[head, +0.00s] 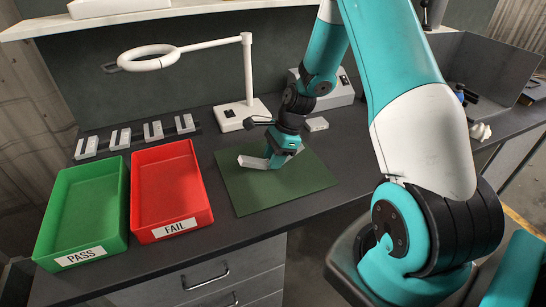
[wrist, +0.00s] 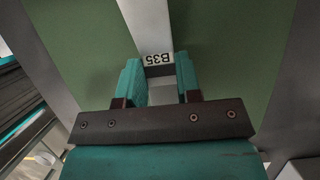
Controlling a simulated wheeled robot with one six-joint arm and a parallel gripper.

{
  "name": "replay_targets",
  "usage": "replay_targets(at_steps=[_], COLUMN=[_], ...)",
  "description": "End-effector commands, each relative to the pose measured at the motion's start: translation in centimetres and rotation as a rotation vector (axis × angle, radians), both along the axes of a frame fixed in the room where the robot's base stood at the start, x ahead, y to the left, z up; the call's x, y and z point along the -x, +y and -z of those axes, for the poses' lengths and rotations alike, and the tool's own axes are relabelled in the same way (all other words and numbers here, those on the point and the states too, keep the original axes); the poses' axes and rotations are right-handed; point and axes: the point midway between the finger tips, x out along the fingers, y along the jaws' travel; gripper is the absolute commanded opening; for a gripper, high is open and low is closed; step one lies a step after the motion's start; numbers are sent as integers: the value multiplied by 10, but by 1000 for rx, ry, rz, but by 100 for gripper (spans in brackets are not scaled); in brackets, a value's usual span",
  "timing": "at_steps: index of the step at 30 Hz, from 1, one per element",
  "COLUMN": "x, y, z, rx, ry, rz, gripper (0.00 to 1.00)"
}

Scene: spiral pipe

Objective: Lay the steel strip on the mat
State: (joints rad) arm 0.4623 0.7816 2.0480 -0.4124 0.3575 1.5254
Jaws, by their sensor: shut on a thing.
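The steel strip is a flat, pale grey piece (head: 254,162) low over the green mat (head: 298,195), with one end sticking out to the left of my gripper (head: 274,163). In the wrist view the strip (wrist: 146,28) bears the label B35 and runs up from between the fingertips of my gripper (wrist: 159,72). My gripper is shut on the strip and points down over the upper middle of the mat. The mat (wrist: 225,50) shows on both sides of the strip. I cannot tell whether the strip touches the mat.
A green PASS tray (head: 82,258) and a red FAIL tray (head: 172,232) stand left of the mat. A ring lamp's base (head: 240,114) stands behind it, near a small white block (head: 316,124). A slotted rack (head: 134,138) lies behind the trays. The mat's front part is clear.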

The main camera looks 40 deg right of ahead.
Motion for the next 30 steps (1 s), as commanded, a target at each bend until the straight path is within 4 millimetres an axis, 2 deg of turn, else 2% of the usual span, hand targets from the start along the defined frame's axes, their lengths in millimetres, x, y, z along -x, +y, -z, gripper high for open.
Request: replay_targets(at_steps=[11,12,15,25,30], x=[-1,-1,-1,0,2], y=[0,0,0,-2,-10], z=[3,3,4,2,-19], rx=[0,0,1,1,4], ry=[-2,-2,-2,0,-5], rz=[0,0,0,1,4], gripper=[0,39,62,62,62])
